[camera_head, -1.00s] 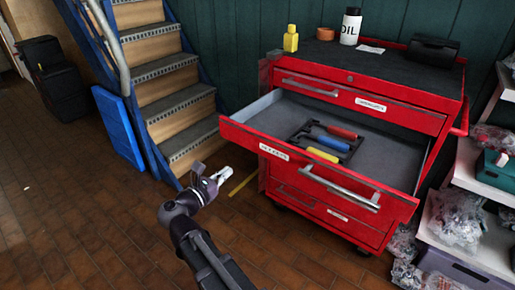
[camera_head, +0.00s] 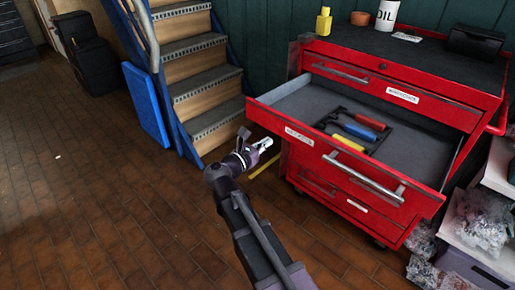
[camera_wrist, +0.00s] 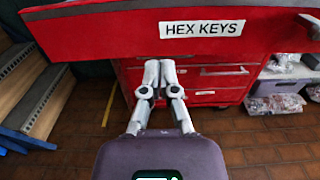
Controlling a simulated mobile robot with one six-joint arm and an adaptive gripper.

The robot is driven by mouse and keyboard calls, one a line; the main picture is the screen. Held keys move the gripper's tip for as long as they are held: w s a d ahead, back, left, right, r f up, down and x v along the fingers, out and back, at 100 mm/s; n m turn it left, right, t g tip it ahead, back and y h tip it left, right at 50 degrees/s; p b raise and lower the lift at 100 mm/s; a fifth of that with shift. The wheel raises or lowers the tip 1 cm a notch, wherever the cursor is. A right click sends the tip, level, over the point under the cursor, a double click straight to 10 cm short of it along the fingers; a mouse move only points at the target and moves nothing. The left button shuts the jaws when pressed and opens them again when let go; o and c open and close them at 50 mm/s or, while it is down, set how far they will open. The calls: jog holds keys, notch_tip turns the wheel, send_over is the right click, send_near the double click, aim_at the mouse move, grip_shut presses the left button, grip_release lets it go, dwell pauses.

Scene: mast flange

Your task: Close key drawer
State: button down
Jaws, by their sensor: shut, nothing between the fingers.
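The key drawer (camera_head: 304,139) of the red tool cabinet (camera_head: 347,194) is pulled far out, and its front carries a label (camera_wrist: 201,29) that reads "HEX KEYS" in the wrist view. Tools with red, blue and yellow handles (camera_head: 350,128) lie inside it in a dark holder. A silver bar handle (camera_head: 362,178) runs along the drawer front. My gripper (camera_head: 265,143) is shut and empty, near the left end of the drawer front.
A yellow bottle (camera_head: 323,21), an orange roll (camera_head: 361,18), an oil can (camera_head: 387,16) and a black case (camera_head: 474,41) stand on the cabinet top. Stairs (camera_head: 206,85) and a blue panel (camera_head: 146,104) are at left. A shelf with bagged parts (camera_head: 480,215) is at right.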

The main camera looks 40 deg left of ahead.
aim_at(285, 129)
jog(key=shift+w+d, duration=0.15)
jog(key=shift+w, duration=1.6)
jog(key=shift+w+d, duration=0.1)
jog(key=shift+w, duration=1.65)
jog(key=shift+w+a, duration=0.1)
